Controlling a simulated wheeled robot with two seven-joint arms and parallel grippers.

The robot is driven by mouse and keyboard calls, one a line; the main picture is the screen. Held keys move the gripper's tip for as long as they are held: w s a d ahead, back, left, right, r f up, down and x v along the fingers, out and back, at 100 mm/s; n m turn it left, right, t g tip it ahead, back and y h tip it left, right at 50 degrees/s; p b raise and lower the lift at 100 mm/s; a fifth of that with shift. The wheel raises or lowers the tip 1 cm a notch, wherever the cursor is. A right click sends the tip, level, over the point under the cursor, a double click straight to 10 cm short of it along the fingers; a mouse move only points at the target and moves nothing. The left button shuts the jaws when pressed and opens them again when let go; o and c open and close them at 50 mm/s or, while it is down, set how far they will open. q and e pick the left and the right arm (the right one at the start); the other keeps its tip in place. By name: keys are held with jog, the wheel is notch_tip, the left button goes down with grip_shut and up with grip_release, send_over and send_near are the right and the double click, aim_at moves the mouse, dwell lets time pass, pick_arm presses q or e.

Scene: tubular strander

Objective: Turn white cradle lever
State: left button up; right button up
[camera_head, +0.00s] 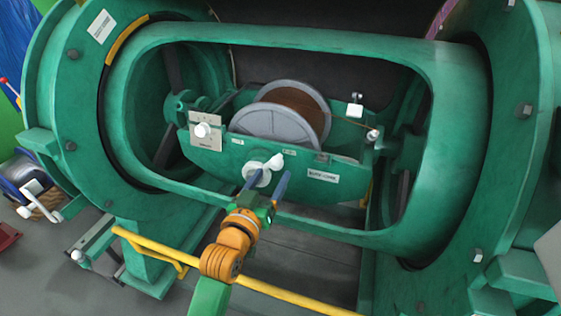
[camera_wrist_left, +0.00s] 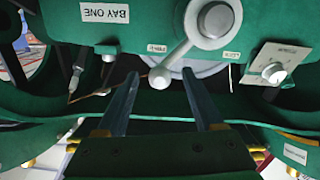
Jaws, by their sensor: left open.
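The white cradle lever (camera_head: 276,161) sits on the front of the green cradle (camera_head: 212,163), with a round hub and an arm ending in a ball knob. In the head view the arm points up and right from the hub. In the left wrist view, which shows the cradle upside down, the lever (camera_wrist_left: 181,52) runs from its hub to the knob. My left gripper (camera_head: 274,174) is open in front of the lever. In the wrist view the knob shows between the two blue fingertips (camera_wrist_left: 160,76); contact cannot be told. My right gripper is not in view.
A spool (camera_head: 270,126) with brown winding sits in the cradle. The green tube frame (camera_head: 455,150) surrounds the opening. A yellow rail (camera_head: 285,294) runs below.

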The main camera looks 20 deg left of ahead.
aim_at(281, 155)
pick_arm(q)
jog(key=shift+t, duration=0.3)
jog(key=w, duration=0.2)
jog(key=w+r, duration=0.1)
jog(key=w, duration=0.2)
jog(key=w+b, duration=0.1)
jog(key=w, duration=0.1)
jog(key=shift+w+d+r, duration=0.1)
jog(key=shift+w+r, duration=0.05)
jog(key=shift+w, duration=0.1)
grip_shut()
dwell(0.8)
